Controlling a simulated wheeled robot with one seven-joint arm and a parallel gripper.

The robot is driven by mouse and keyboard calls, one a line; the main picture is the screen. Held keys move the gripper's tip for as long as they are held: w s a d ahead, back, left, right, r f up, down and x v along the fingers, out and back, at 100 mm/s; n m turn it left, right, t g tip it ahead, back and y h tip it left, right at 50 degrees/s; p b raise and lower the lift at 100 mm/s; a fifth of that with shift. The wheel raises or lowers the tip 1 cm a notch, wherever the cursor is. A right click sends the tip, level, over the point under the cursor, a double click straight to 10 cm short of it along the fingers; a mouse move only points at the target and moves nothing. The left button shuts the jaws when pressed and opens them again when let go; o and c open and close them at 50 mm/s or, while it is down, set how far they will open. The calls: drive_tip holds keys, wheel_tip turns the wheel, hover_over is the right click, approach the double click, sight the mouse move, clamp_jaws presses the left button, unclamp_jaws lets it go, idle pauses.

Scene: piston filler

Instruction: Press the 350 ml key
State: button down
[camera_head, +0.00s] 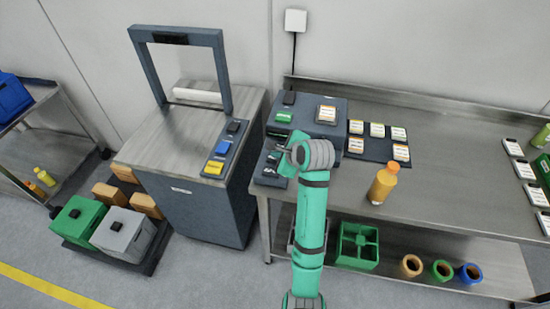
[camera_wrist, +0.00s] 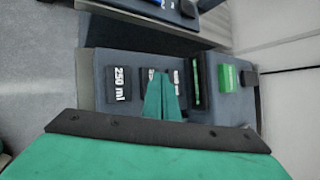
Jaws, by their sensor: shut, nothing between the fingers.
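The dark filler (camera_head: 335,131) stands on the steel bench with a low key panel at its left front. In the wrist view, a black key marked 250 ml (camera_wrist: 118,86) is clear at the left. A second black key (camera_wrist: 147,88) beside it is partly covered by my fingers, and its label cannot be fully read. A third black key (camera_wrist: 177,76) shows behind the fingers, its label also unreadable. My gripper (camera_wrist: 165,76) is shut and empty, its green fingertips in front of the second and third keys. In the head view my gripper (camera_head: 282,148) is over the panel; contact cannot be told.
A green button (camera_head: 284,117) and black knob (camera_head: 289,97) are on the filler. A dark mat (camera_head: 378,148) with labelled cards lies right of it, and an orange bottle (camera_head: 383,184) stands nearer. A grey machine (camera_head: 195,200) stands left, across a narrow gap.

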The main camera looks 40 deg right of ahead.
drive_tip(key=shift+r, duration=0.5)
drive_tip(key=shift+r, duration=2.5)
